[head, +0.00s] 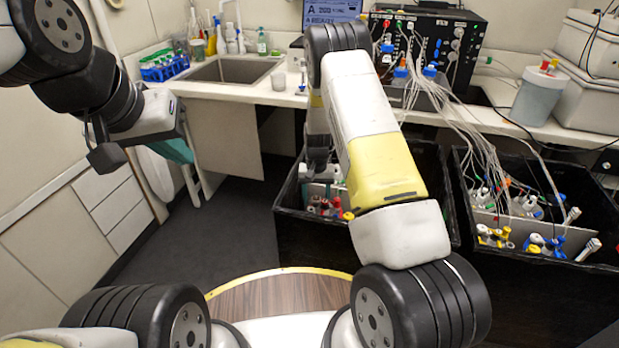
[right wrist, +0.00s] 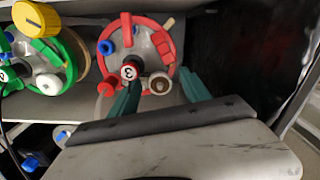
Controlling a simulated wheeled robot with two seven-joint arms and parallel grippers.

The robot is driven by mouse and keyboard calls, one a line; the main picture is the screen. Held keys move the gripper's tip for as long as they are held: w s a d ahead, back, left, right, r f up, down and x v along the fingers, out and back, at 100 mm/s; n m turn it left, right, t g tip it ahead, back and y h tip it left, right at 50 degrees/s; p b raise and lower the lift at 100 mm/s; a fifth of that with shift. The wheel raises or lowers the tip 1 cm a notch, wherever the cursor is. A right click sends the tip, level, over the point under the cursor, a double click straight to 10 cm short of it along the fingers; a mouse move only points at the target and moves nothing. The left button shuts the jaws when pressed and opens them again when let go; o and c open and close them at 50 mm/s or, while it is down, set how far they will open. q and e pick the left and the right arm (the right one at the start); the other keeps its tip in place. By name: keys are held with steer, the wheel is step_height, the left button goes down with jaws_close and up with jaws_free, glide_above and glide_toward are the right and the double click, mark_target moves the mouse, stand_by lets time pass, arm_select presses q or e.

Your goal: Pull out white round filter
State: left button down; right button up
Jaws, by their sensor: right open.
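In the right wrist view, a clear bottle with a red cap ring (right wrist: 168,45) and a "3" label stands below my right gripper (right wrist: 159,92). A small white round part with a brownish centre, apparently the filter (right wrist: 160,84), is on its near side, between the two green fingertips. The fingers are open, one on each side of it; I cannot tell whether they touch it.
A green-capped bottle (right wrist: 70,57) with a yellow knob (right wrist: 36,18) stands left of the red one. The middle black box (head: 284,205) has high walls. The right black box (head: 590,262) holds more bottles, with many tubes (head: 470,125) running to a black control unit (head: 432,50).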

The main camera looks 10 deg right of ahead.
mark_target(316, 199)
jaws_close()
steer(key=shift+r, duration=0.1)
steer(key=shift+r, duration=0.5)
steer(key=shift+r, duration=0.35)
steer(key=shift+r, duration=0.3)
stand_by(0.3)
steer(key=shift+r, duration=1.5)
